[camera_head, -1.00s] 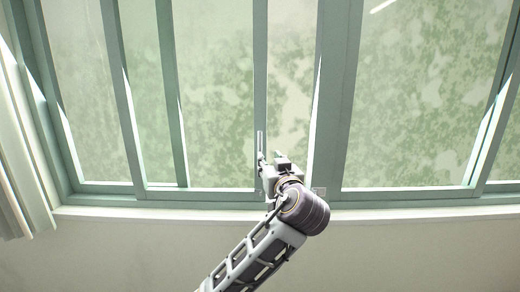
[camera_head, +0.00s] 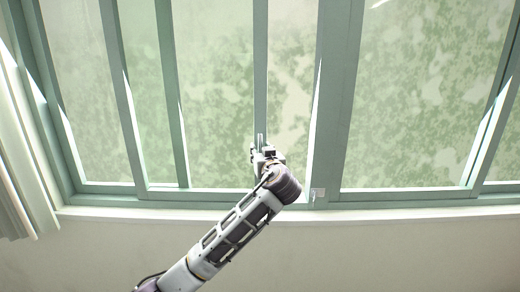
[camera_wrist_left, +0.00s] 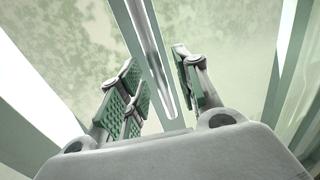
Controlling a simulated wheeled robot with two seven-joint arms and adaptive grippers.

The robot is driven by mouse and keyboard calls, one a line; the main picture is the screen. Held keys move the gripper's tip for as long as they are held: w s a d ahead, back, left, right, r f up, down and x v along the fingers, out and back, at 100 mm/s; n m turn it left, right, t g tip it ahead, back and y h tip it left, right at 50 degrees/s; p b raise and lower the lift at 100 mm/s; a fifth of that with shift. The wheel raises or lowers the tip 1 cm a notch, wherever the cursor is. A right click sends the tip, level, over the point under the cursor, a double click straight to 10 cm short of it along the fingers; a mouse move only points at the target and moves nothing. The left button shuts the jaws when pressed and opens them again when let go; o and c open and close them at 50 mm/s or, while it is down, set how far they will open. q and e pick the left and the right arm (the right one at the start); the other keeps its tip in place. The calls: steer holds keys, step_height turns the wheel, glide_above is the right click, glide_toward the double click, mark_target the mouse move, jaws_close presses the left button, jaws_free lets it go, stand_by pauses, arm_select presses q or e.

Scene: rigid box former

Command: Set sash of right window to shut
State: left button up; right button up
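My left gripper (camera_head: 260,149) is at a narrow green upright sash stile (camera_head: 260,70) in the window wall. A slim metal pull handle (camera_wrist_left: 152,50) runs along this stile in the left wrist view. The fingers of my left gripper (camera_wrist_left: 156,72) are open, one on each side of the stile and handle, with gaps showing on both sides. In the head view, the gripper hides most of the handle. I cannot tell for sure whether this stile belongs to the right window. My right gripper is in neither view.
A wide green post (camera_head: 338,100) stands right of the gripper, with a small pale catch (camera_head: 318,193) near its foot. A white sill (camera_head: 420,211) runs below the frames. A pale curtain (camera_head: 20,180) hangs at far left.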

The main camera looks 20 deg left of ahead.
arm_select(q)
steer(key=shift+w+a, duration=0.35)
steer(key=shift+w, duration=0.3)
steer(key=shift+c, duration=0.4)
jaws_close()
